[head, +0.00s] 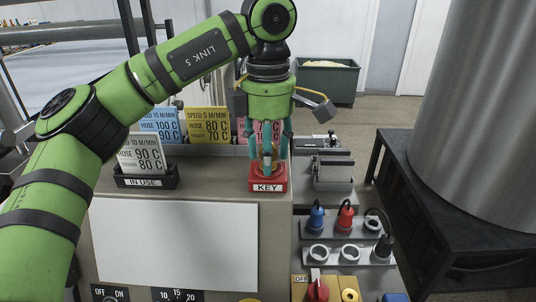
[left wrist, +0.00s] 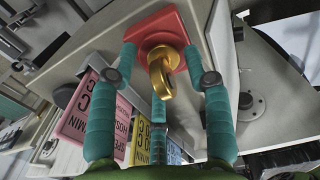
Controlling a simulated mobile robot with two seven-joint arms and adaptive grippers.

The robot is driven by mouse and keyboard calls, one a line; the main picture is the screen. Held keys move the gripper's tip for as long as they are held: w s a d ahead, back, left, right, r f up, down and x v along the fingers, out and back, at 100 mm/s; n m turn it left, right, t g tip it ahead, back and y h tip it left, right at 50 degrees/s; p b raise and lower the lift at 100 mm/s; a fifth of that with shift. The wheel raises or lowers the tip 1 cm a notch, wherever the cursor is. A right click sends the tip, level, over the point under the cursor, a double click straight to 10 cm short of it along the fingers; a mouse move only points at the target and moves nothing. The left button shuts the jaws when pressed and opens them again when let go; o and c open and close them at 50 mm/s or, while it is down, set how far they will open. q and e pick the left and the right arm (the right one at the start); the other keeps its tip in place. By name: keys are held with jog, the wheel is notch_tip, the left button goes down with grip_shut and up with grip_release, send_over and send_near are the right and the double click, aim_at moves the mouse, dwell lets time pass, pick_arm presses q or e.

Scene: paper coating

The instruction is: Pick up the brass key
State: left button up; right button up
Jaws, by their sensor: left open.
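The brass key (head: 267,158) stands in a red block (head: 268,182) labelled KEY on top of the beige cabinet. In the left wrist view the brass key (left wrist: 163,72) shows as a gold ring and body, with the red block (left wrist: 150,28) beyond it. My left gripper (head: 270,152) points down over the block, its teal fingers spread around the key. In the left wrist view the open fingers (left wrist: 160,62) stand on several sides of the key, with gaps between. My right gripper is not in view.
Blue, yellow and pink setting cards (head: 209,124) stand close behind the key block. A card in the IN USE holder (head: 146,178) is to its left. Blue and red plugs (head: 345,216) sit on a rack at right. A large grey cylinder (head: 480,110) stands far right.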

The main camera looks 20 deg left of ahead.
pick_arm(q)
grip_shut()
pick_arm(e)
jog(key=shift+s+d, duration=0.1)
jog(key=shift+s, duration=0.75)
